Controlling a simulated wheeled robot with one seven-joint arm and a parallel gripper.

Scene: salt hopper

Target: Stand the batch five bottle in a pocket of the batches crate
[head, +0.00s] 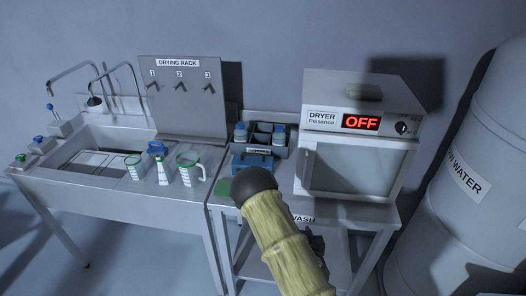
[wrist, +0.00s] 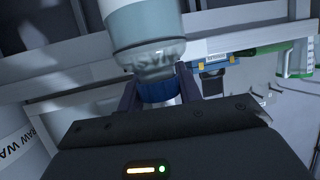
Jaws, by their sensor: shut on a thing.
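In the wrist view my gripper (wrist: 160,92) is shut on the blue cap of a clear bottle (wrist: 150,45) with a pale label band. The bottle's far end is cut off by the frame's top edge, and I cannot read a batch number. In the head view my arm hides the gripper and the held bottle. The grey batches crate (head: 259,153) stands on the bench left of the dryer. Blue-capped bottles stand in its left pocket (head: 240,132) and right pocket (head: 279,134). Dark pockets between them look empty.
The dryer (head: 350,165) closely borders the crate on the right. A blue box (head: 250,163) sits in front of the crate. The drying rack (head: 185,95), a green-handled jug (head: 189,170) and other measuring vessels stand left. A large water tank (head: 450,190) stands at far right.

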